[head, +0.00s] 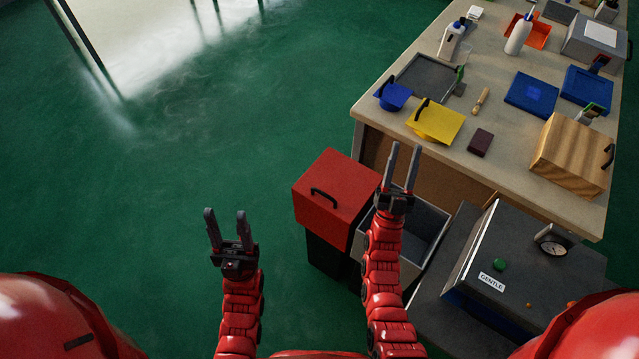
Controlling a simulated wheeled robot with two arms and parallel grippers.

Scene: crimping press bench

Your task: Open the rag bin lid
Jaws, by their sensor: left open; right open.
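The rag bin (325,255) stands on the floor in front of the bench. Its red lid (343,180) is down on the dark body, and a black handle (325,195) sits on the lid toward its near left side. My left gripper (225,214) is open and empty, to the left of the bin and apart from it. My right gripper (405,148) is open and empty, to the right of the lid in the picture, and its arm passes in front of the bin's right side. The inside of the bin is hidden.
A grey open-topped container (432,222) stands right of the bin. A grey machine (500,265) labelled "GENTLE" is at the lower right. The bench (385,132) holds a yellow box (436,122), a wooden box (570,155) and bottles. The green floor on the left is clear.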

